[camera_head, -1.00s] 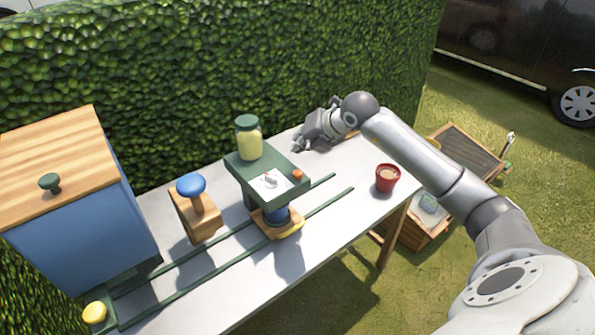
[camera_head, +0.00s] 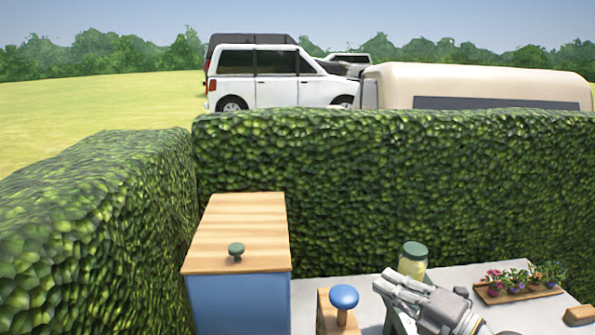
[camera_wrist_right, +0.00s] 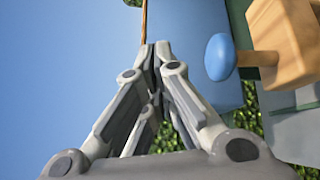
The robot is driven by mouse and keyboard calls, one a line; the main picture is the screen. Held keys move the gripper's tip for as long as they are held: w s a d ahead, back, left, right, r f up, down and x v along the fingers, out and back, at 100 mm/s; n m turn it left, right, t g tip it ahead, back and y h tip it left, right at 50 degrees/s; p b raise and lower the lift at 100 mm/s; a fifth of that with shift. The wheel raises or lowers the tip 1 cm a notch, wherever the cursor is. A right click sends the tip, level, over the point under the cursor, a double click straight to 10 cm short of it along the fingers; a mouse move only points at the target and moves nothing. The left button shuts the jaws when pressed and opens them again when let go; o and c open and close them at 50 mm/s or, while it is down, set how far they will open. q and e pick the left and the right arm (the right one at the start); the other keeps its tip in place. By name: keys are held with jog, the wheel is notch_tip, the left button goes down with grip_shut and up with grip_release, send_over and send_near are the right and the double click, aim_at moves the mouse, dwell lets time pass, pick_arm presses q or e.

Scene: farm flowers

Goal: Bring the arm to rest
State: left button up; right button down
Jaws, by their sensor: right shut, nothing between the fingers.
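My right gripper (camera_head: 388,287) is in the lower right of the head view, above the table (camera_head: 350,292) and in front of the yellow jar with a green lid (camera_head: 413,262). Its fingers are together with nothing between them. In the right wrist view the fingertips (camera_wrist_right: 156,60) meet in front of the camera. My left gripper is in neither current view. Most of my right arm is below the head picture.
A blue box with a wooden lid (camera_head: 238,304) stands left of the gripper. A blue knob on a wooden block (camera_head: 344,296) is close beside it, also in the wrist view (camera_wrist_right: 220,57). A flower tray (camera_head: 490,295) lies right. A hedge (camera_head: 400,190) stands behind.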

jog(key=s+d+r+m+t+h, duration=0.25)
jog(key=d+m+t+h, duration=0.45)
jog(key=m, duration=0.8)
jog(key=s+d+f+m+g+h, duration=0.2)
jog(key=s+f+m+g+h, duration=0.25)
jog(key=f, duration=0.35)
jog(key=s+d+f+m+g+h, duration=0.2)
jog(key=s+f+m+g+h, duration=0.15)
jog(key=f+m+h, duration=0.35)
jog(key=s+a+f+g+y, duration=0.3)
jog(key=s+a+f+g, duration=0.15)
jog(key=s+f, duration=0.4)
jog(key=s+a+f+g+y, duration=0.4)
jog(key=s+f+g, duration=0.1)
jog(key=s, duration=0.7)
notch_tip(320, 180, down, 28)
jog(key=s+g+b, duration=0.1)
jog(key=s+b, duration=0.1)
jog(key=s+d+f+g+b, duration=0.1)
jog(key=s+d+f, duration=0.1)
jog(key=s+f, duration=1.4)
notch_tip(320, 180, down, 2)
jog(key=shift+s+d, duration=0.2)
jog(key=shift+d, duration=0.15)
